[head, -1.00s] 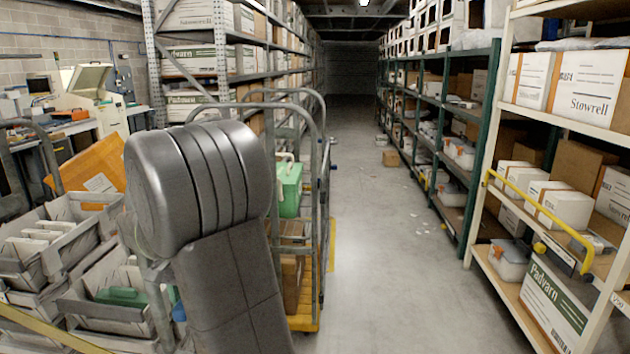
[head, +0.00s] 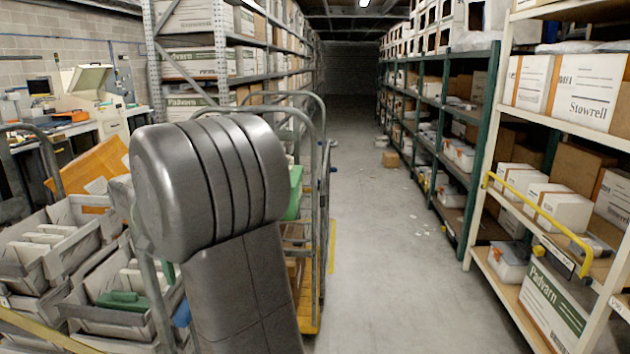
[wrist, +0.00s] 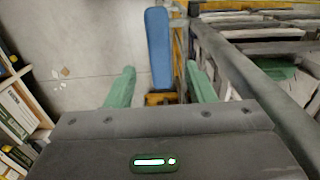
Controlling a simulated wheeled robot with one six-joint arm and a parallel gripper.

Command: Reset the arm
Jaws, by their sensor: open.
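My arm rises in the head view, its large grey joint in front of the trolley; the gripper itself is out of that view. In the wrist view my gripper (wrist: 160,88) is open, with its two green fingers apart. A long blue thing (wrist: 158,45) shows beyond and between the fingers in the picture. I see no contact between it and the fingers, and I cannot tell its distance. Nothing is held.
A wheeled cage trolley (head: 318,200) stands just right of my arm. Grey crates (head: 40,245) fill the left front. White shelving with boxes (head: 595,130) and a yellow rail (head: 540,222) line the right. The aisle floor (head: 385,260) is largely clear.

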